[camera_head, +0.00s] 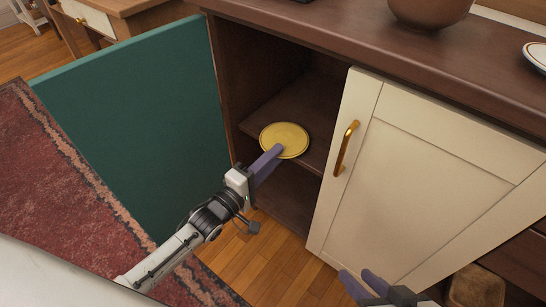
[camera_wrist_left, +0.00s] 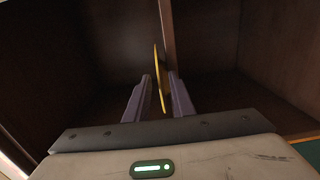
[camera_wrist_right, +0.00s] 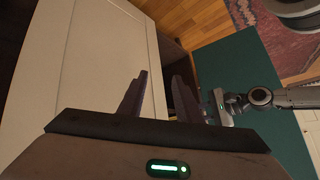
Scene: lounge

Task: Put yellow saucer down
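The yellow saucer (camera_head: 285,139) is inside the open cabinet, at the edge of the middle shelf (camera_head: 303,100). My left gripper (camera_head: 277,152) reaches in from the left and has its purple fingers at the saucer's near rim. Whether the saucer touches the shelf is hard to tell. My right gripper (camera_head: 362,284) is low in front of the cream door; in the right wrist view its fingers (camera_wrist_right: 155,95) are apart with nothing held between them.
A teal door (camera_head: 140,115) stands open on the left. A cream door (camera_head: 425,180) with a brass handle (camera_head: 346,148) is on the right. The cabinet top (camera_head: 400,50) carries a brown bowl (camera_head: 430,10) and a plate (camera_head: 537,56). The lower compartment looks empty.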

